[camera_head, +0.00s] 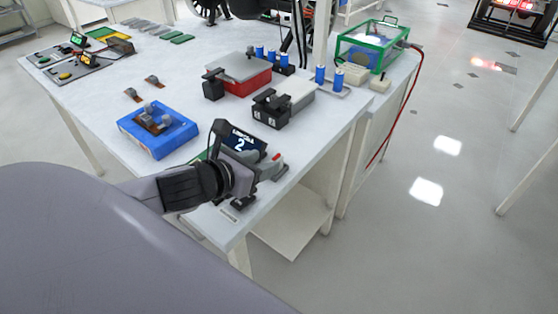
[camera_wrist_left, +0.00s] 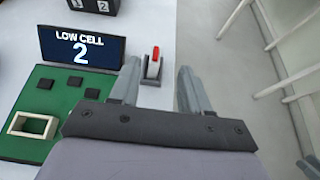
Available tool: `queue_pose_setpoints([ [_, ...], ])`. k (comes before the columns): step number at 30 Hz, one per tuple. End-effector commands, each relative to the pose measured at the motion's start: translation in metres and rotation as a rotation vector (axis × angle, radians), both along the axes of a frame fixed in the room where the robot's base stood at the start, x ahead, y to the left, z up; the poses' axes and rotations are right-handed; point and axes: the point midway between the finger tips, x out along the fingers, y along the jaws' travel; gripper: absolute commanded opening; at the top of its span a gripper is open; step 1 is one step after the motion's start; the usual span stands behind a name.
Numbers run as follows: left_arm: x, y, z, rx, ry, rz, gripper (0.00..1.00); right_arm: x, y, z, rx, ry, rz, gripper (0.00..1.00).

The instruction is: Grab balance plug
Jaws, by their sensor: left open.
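My left gripper (camera_head: 268,162) is over the near corner of the white table. In the left wrist view its two fingers (camera_wrist_left: 158,88) are apart with nothing held. A green board (camera_wrist_left: 60,110) lies left of the fingers, with dark blocks, a cream frame and a display (camera_wrist_left: 82,48) reading LOW CELL 2. I cannot tell for sure which part is the balance plug.
A blue tray (camera_head: 157,148) with brown and grey parts lies left of the gripper. A red box (camera_head: 245,84), a black-ended grey block (camera_head: 283,103) and blue cells (camera_head: 320,76) stand farther back. A green-framed clear box (camera_head: 368,52) is at the back right. The table edge drops off close by.

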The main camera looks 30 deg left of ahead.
Motion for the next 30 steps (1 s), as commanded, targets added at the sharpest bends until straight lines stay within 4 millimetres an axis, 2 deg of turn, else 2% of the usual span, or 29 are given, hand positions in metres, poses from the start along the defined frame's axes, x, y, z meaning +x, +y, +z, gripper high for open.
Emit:
queue_pose_setpoints([
  [15,0.047,0.002,-0.023,-0.004,-0.001,-0.001,0.47,0.0,0.0,0.003,-0.001,0.0,0.002,0.43],
  [24,0.05,0.002,-0.025,-0.002,0.001,-0.001,0.47,0.001,0.0,0.003,-0.001,-0.002,0.002,0.43],
  [26,0.049,0.002,-0.025,-0.002,0.001,-0.001,0.31,0.001,0.0,0.003,-0.001,-0.002,0.002,0.43],
  [28,0.049,0.002,-0.025,-0.002,0.001,-0.001,0.08,0.001,0.0,0.003,-0.001,-0.002,0.002,0.43],
  [29,0.049,0.002,-0.025,-0.002,0.001,-0.001,0.0,0.001,0.0,0.003,-0.001,-0.002,0.002,0.43],
  [30,0.049,0.002,-0.025,-0.002,0.001,-0.001,0.0,0.001,0.0,0.003,-0.001,-0.002,0.002,0.43],
])
